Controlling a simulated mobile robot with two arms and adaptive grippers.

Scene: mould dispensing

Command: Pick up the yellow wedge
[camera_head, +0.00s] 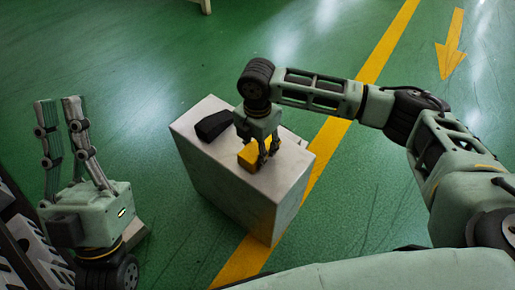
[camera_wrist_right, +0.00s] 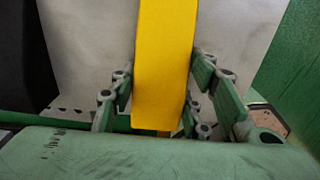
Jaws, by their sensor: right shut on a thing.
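The yellow wedge (camera_head: 249,156) is on top of the white block-shaped stand in the head view. It also fills the middle of the right wrist view (camera_wrist_right: 163,65). My right gripper (camera_head: 264,155) reaches down from above and is shut on the yellow wedge, with one finger on each side of it. In the wrist view the right gripper's fingers (camera_wrist_right: 163,100) flank the wedge. I cannot tell whether the wedge still touches the stand. My left gripper (camera_head: 60,103) points up at the left, open and empty, away from the stand.
The white stand (camera_head: 233,190) has a black piece (camera_head: 214,125) on its top, left of the wedge. A grey rack-like thing (camera_head: 35,250) is at the lower left. Green floor with a yellow line (camera_head: 388,42) surrounds the stand.

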